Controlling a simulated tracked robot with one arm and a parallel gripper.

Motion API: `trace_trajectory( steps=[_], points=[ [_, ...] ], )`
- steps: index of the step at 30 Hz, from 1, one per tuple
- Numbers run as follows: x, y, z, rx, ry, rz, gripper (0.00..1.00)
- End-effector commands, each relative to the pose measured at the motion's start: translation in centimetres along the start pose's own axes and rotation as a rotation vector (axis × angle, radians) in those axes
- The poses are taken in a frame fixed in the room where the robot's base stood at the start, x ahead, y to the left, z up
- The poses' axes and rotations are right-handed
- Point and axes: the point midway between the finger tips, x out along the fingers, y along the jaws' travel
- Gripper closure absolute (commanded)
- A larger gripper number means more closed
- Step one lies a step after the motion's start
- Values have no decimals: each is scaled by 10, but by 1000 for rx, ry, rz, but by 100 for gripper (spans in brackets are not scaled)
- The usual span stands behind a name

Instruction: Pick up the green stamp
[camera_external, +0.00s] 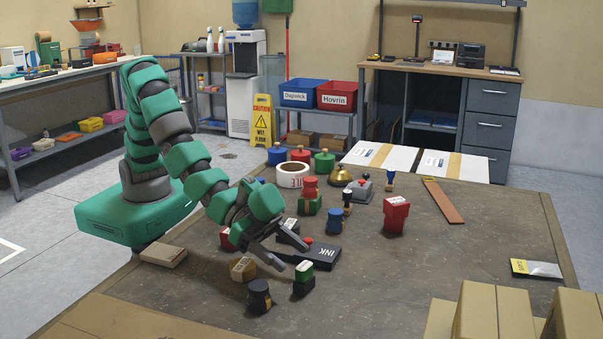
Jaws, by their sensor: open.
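A small block with a green top, white band and dark base, which looks like the green stamp (304,272), stands upright near the front of the brown table (440,290). My gripper (290,255) is open, its two grey fingers pointing down and right, above and left of this block in the picture. Nothing shows between the fingers, and I cannot tell their exact height.
A tan block (243,269) and a black knobbed piece (259,296) stand to the left. A red block (396,216) is to the right. Cardboard boxes (492,315) fill the front right corner.

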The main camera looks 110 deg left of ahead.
Motion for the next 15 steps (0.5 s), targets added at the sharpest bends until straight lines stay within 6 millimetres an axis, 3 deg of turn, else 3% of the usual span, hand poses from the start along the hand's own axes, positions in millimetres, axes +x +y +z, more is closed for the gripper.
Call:
trace_trajectory(
  steps=[10, 15],
  points=[
    [22, -1, 1, 0, -1, -2, 38],
    [43, -1, 1, -2, 1, -1, 38]
  ],
)
